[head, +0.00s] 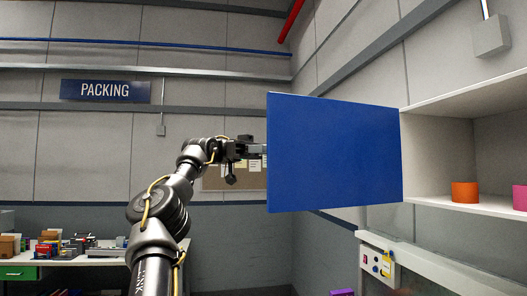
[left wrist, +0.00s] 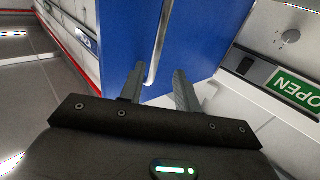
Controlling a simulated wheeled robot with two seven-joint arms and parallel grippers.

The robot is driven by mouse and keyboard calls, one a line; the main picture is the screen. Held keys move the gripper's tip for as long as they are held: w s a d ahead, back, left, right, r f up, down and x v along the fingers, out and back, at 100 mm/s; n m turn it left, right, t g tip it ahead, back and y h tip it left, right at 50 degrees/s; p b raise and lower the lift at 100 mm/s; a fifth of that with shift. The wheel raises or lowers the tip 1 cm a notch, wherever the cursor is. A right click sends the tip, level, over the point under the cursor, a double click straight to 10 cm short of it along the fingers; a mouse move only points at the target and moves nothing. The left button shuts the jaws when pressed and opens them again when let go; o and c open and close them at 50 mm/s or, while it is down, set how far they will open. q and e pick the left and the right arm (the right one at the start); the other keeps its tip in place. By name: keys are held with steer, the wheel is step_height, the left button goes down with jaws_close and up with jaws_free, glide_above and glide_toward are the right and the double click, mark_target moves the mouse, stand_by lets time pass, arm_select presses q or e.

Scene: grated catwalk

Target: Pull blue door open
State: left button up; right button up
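The blue door (head: 335,152) stands swung out from the white wall cabinet (head: 437,160), joined to it along the door's right side. In the left wrist view the blue door (left wrist: 205,40) fills the upper middle, with a silver bar handle (left wrist: 160,40) on its face. My left gripper (head: 262,150) is at the door's left edge in the head view, its tips partly hidden by the door. In the left wrist view my left gripper (left wrist: 158,80) has its fingers apart, with the handle's end appearing between them. Contact cannot be told. My right gripper is not in view.
The cabinet holds an orange item (head: 465,192) and a pink item (head: 520,198). Below it is a pale unit with a yellow tag (head: 388,264). A cluttered workbench (head: 90,257) stands at the left. A green OPEN label (left wrist: 295,88) shows in the wrist view.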

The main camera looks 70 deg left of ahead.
arm_select(q)
steer(key=v, duration=0.3)
steer(key=shift+a, duration=0.2)
steer(key=shift+s, duration=0.15)
stand_by(0.5)
